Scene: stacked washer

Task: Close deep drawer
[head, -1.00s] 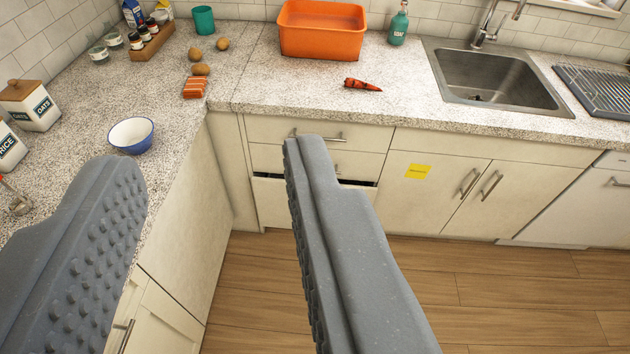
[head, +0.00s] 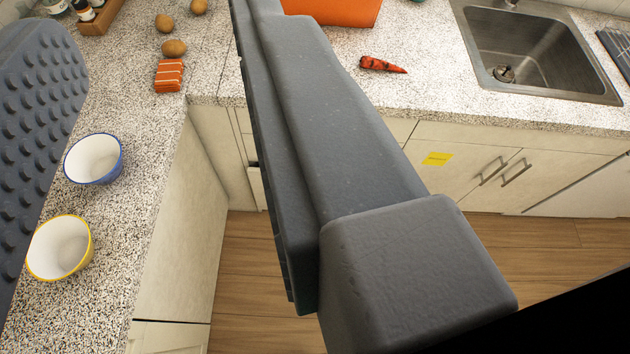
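The drawer stack under the counter is mostly hidden behind the right finger of my gripper (head: 150,20). Only a narrow left strip shows, with a dark gap above the edge of the lower, deep drawer (head: 257,188), which appears slightly open. My gripper's two fingers are wide apart, one at the left edge and one across the middle, with nothing between them but the counter view behind. I cannot tell how far the finger is from the drawer.
A blue-rimmed bowl (head: 94,159) and a yellow-rimmed bowl (head: 60,248) stand on the left counter (head: 130,220). Wooden floor (head: 250,285) shows between the cabinets.

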